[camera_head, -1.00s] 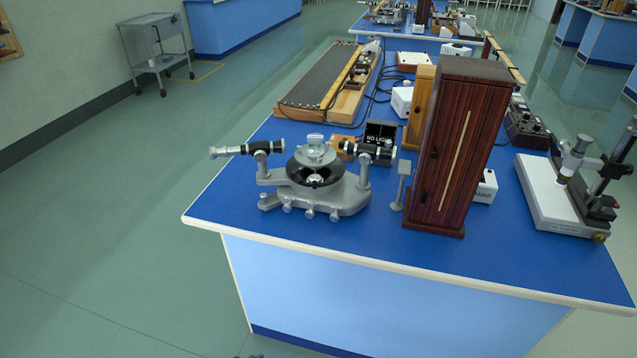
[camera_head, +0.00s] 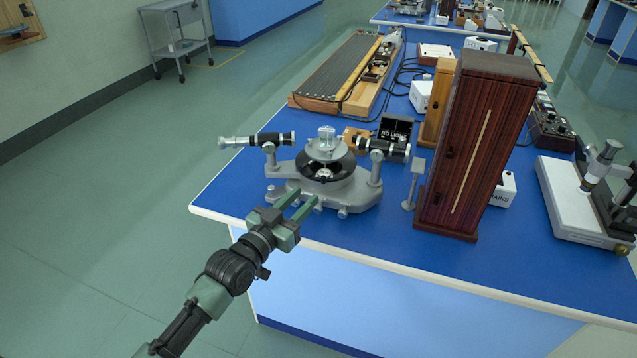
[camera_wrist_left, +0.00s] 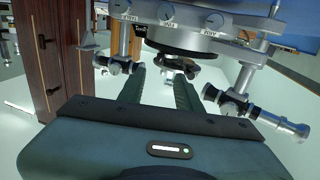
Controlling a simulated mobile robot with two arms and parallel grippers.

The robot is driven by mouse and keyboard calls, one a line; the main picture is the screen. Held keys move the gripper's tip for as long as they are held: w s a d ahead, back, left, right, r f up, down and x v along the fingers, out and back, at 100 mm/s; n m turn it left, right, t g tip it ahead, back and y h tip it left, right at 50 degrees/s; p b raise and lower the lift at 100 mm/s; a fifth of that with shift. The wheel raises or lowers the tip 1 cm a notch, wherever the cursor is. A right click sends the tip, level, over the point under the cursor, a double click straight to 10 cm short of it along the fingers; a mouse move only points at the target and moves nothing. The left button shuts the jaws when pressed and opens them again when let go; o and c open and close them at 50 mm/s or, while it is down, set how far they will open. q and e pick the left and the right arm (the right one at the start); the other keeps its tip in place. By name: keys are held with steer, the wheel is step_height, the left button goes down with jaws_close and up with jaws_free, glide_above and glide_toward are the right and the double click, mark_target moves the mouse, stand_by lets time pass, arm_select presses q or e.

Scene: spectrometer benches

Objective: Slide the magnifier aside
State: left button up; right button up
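No part is plainly marked as the magnifier. A small round lens-like part (camera_head: 323,175) sits at the front of the dark disc on the grey spectrometer (camera_head: 350,192). It also seems to show between and beyond my fingers in the left wrist view (camera_wrist_left: 178,66), where the spectrometer appears upside down. My left gripper (camera_head: 306,200) is at the spectrometer's front base, its two green fingers apart with nothing between them. In the left wrist view the fingers (camera_wrist_left: 160,75) point toward the lens-like part. Contact cannot be told. My right gripper is not in view.
A tall dark wooden cabinet (camera_head: 475,150) stands right of the spectrometer, with a small grey stand (camera_head: 413,186) between them. A microscope-like instrument (camera_head: 570,200) is at the far right. The blue bench (camera_head: 400,245) is bare along its front edge.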

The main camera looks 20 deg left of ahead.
mark_target(322, 180)
arm_select(q)
steer(key=x, duration=0.7)
steer(key=shift+w+d, duration=0.1)
steer(key=shift+w, duration=0.05)
jaws_close()
steer(key=shift+f, duration=0.1)
stand_by(1.1)
